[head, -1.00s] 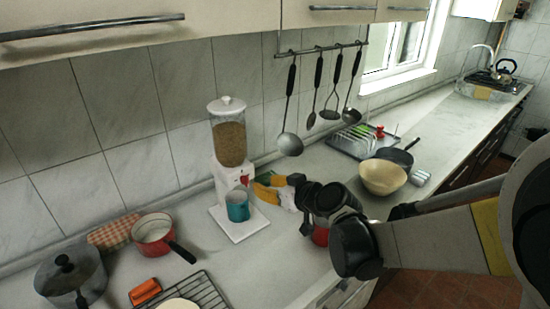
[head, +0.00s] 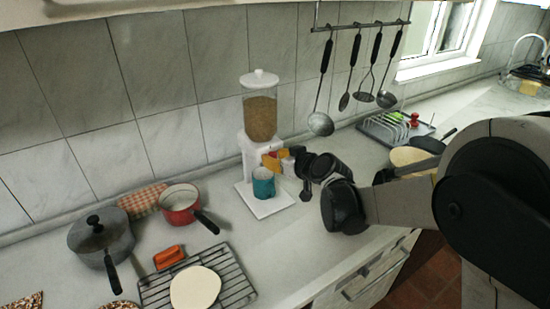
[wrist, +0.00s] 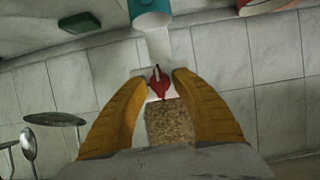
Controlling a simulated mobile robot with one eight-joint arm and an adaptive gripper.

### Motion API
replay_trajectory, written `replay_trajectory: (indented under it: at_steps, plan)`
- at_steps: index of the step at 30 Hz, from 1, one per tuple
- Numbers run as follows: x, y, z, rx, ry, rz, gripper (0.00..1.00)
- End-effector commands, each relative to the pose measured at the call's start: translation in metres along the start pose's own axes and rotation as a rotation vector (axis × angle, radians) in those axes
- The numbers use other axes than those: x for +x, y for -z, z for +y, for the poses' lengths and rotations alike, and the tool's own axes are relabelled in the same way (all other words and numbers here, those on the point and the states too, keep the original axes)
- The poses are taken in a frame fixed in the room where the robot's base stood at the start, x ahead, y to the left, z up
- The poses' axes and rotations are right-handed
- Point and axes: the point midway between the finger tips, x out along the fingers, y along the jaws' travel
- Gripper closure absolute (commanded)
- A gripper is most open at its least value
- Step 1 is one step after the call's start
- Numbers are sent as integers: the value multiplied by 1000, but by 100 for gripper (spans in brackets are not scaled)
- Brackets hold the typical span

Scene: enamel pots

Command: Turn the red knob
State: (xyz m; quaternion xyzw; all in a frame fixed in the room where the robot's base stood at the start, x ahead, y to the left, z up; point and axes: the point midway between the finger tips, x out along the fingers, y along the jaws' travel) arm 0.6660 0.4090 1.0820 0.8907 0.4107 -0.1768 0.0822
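The red knob (wrist: 159,83) is on the front of a white dispenser (head: 251,160) with a clear hopper of brown grain (head: 261,118). My gripper (wrist: 157,80) is open, with one yellow finger on each side of the knob in the wrist view; I cannot tell whether either finger touches it. In the head view my gripper (head: 270,160) is at the dispenser's front, and its fingers hide the knob. A teal cup (head: 263,184) stands on the dispenser's base below the knob.
A red pan (head: 181,203), a grey lidded pot (head: 100,240), an orange item (head: 169,257) and a wire rack (head: 240,283) with a pale disc lie left on the counter. Utensils (head: 320,124) hang on the wall at right. A dish rack (head: 392,134) stands beyond my arm.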

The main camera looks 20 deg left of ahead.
Motion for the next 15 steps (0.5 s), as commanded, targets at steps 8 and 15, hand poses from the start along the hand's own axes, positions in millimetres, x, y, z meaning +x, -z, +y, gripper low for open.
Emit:
replay_trajectory:
  at_steps: [8, 15]
  plan:
    - [0, 0, 0, 0, 0, 0, 100]
    - [0, 0, 0, 1, 1, -1, 100]
